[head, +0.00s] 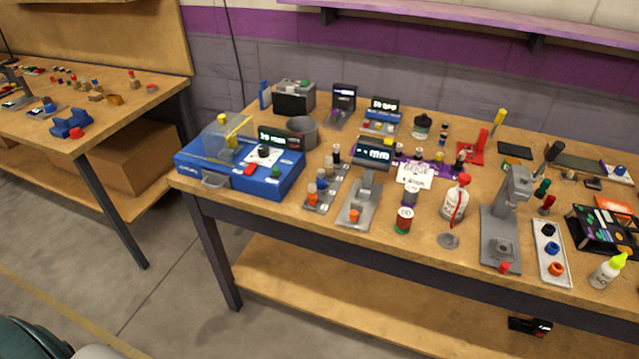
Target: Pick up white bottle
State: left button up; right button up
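Two white bottles stand on the workbench (330,238). One white bottle with a red top (452,204) and a red strip down its side stands right of the middle, near the front. The other, a smaller white bottle with a yellow-green tip (606,273), stands at the front edge on the far right. Both are upright and nothing holds them. Neither of my grippers is in view.
Left of the red-topped bottle is a red and green can (404,220); a grey press (508,215) stands to its right. A tray of coloured knobs (550,253) lies beside the yellow-tipped bottle. A blue box (240,170) is at the left end. Open floor (150,290) lies in front.

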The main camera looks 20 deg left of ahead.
aim_at(608, 270)
jog(key=z, duration=1.35)
